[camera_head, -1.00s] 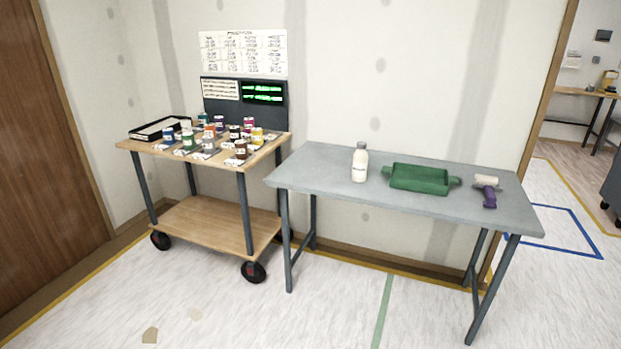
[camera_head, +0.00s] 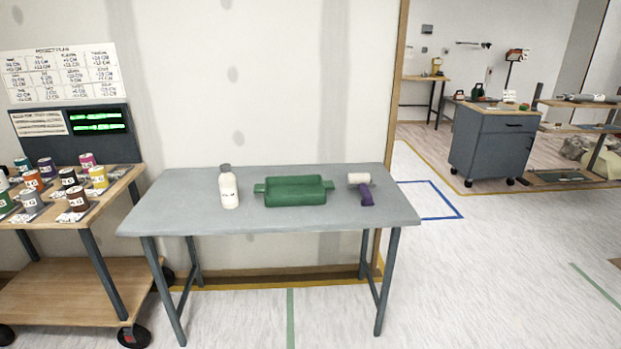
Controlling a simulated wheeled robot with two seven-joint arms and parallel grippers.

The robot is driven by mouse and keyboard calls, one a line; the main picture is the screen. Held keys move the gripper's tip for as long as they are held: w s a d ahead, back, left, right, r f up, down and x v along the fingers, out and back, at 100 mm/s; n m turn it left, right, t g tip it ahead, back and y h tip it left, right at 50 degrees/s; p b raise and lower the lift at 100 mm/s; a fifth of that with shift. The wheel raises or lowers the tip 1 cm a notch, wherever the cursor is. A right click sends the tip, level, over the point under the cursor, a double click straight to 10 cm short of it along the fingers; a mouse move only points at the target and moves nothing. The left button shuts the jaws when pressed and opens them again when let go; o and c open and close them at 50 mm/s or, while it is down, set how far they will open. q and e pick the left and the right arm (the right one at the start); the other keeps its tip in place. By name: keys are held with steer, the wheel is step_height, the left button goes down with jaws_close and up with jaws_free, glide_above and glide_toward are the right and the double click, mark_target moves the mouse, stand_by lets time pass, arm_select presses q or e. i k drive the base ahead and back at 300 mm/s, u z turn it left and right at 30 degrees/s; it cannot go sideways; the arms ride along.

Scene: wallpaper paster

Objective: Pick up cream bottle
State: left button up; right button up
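A cream bottle (camera_head: 229,188) with a grey cap stands upright on the left half of the grey table (camera_head: 170,215). A green tray with side handles (camera_head: 294,191) lies just to its right, with a small gap between them. Neither of my grippers shows in the head view, and nothing touches the bottle.
A wooden cart (camera_head: 75,278) with several paint cans stands at the left. A doorway at the right opens on a grey cabinet (camera_head: 490,142). The floor before the table looks clear.

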mark_target(227, 181)
steer(key=z, duration=0.3)
steer(key=i, duration=0.95)
steer(key=u, duration=0.2)
